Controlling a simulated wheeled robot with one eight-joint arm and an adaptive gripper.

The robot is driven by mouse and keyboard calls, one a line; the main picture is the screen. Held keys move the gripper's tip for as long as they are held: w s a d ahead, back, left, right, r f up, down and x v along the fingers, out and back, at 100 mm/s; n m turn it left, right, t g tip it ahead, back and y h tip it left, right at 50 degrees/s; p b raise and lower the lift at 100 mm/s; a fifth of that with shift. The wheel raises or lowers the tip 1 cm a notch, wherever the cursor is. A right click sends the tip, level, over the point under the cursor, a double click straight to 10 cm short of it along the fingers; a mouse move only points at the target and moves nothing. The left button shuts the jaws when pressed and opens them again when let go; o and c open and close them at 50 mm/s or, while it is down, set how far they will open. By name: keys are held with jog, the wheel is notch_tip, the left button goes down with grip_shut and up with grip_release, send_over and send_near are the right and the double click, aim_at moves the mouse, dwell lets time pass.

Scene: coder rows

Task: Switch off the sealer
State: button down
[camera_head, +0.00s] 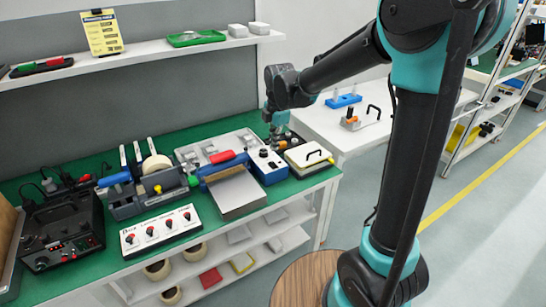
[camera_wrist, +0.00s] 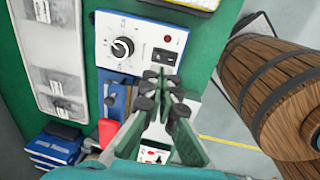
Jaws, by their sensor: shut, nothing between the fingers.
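The sealer has a blue-and-white control box (camera_head: 268,165) on the green bench, with a blue sealing arm and red handle (camera_head: 222,156) to its left. In the wrist view the white control panel (camera_wrist: 112,27) shows a round black knob (camera_wrist: 122,47), a small red lamp (camera_wrist: 168,39) and a black rocker switch (camera_wrist: 165,61). My gripper (camera_wrist: 160,85) is shut and empty, its fingertips just below the switch in the picture; contact cannot be told. In the head view my gripper (camera_head: 279,138) is above the back of the control box. The switch's position is too small to tell.
A cream box with a black handle (camera_head: 308,157) stands close right of the sealer. A tape dispenser (camera_head: 150,190), a white panel with red knobs (camera_head: 160,230) and a black device (camera_head: 62,230) stand left. A shelf (camera_head: 150,52) runs above the bench. A wooden round thing (camera_wrist: 275,85) is at right.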

aim_at(274, 165)
jog(key=shift+w+a+f, duration=0.15)
jog(key=shift+f, duration=1.45)
jog(key=shift+w+a+f, duration=0.1)
jog(key=shift+w+f, duration=0.05)
jog(key=shift+f, duration=1.4)
jog(key=shift+w+f, duration=0.15)
jog(key=shift+f, duration=0.15)
jog(key=shift+s, duration=0.2)
jog(key=shift+s+d+r, duration=0.1)
jog(key=shift+s+d, duration=0.3)
jog(key=shift+s, duration=0.1)
jog(key=shift+r, duration=0.1)
